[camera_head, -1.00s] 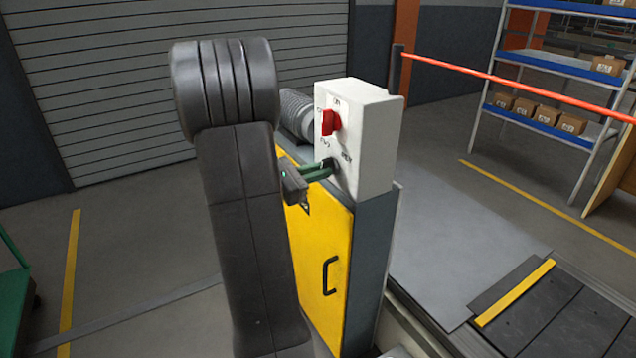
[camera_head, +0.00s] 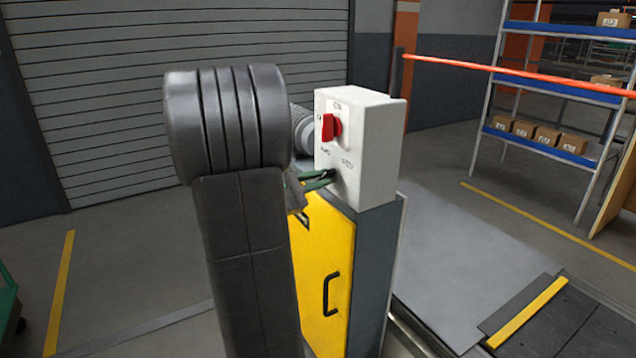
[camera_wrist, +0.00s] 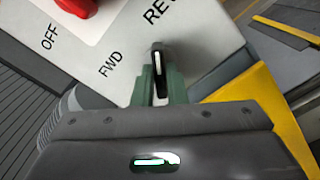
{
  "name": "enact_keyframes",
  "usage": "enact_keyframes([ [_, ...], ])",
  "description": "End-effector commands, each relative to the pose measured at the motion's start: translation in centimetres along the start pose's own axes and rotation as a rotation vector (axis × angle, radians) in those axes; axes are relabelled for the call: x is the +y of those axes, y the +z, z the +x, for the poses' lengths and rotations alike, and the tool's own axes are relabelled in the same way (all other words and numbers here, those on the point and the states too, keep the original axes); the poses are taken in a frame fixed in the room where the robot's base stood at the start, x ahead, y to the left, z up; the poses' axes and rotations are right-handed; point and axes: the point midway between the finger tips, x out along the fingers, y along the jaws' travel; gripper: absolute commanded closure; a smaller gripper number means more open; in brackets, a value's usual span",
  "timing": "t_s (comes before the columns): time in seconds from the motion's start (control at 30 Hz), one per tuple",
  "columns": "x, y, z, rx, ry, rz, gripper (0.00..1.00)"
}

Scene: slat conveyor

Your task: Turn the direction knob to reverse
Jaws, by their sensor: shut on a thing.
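The direction knob (camera_wrist: 157,70) is a small black knob with a white line, low on the white control box (camera_head: 375,160). In the wrist view its white line points up the picture, toward the REV label (camera_wrist: 160,10), with the FWD label (camera_wrist: 110,64) off to the left. My gripper (camera_wrist: 156,88) is shut on the knob, one green finger on each side. In the head view my gripper (camera_head: 322,180) reaches the box face from the left. The knob is mostly hidden there by the fingers.
A red switch (camera_head: 330,127) sits above the knob on the same face. A yellow door (camera_head: 328,270) with a black handle is below the box. A red bar (camera_head: 480,66) runs behind, and shelves (camera_head: 555,85) stand at the right.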

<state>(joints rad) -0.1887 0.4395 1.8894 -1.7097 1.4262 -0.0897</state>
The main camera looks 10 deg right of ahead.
Motion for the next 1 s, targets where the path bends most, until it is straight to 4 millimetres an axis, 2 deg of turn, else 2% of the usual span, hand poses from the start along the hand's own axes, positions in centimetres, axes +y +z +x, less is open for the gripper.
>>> enact_keyframes([
  [0.3, -0.1, 0.0, 0.0, 0.001, -0.001, 0.001, 1.00],
  [0.33, -0.1, 0.0, 0.0, 0.001, -0.001, 0.001, 0.82],
  [0.4, -0.1, 0.0, 0.0, 0.001, -0.001, 0.001, 0.68],
  [0.43, 0.0, 0.0, 0.0, 0.001, -0.001, 0.001, 0.66],
  [0.77, 0.0, 0.0, -0.2, 0.002, 0.001, 0.000, 0.66],
  [0.87, 0.1, 0.0, -1.0, 0.003, 0.002, 0.000, 0.66],
  [1.0, 0.2, 0.0, -3.0, 0.005, 0.004, -0.002, 0.66],
])
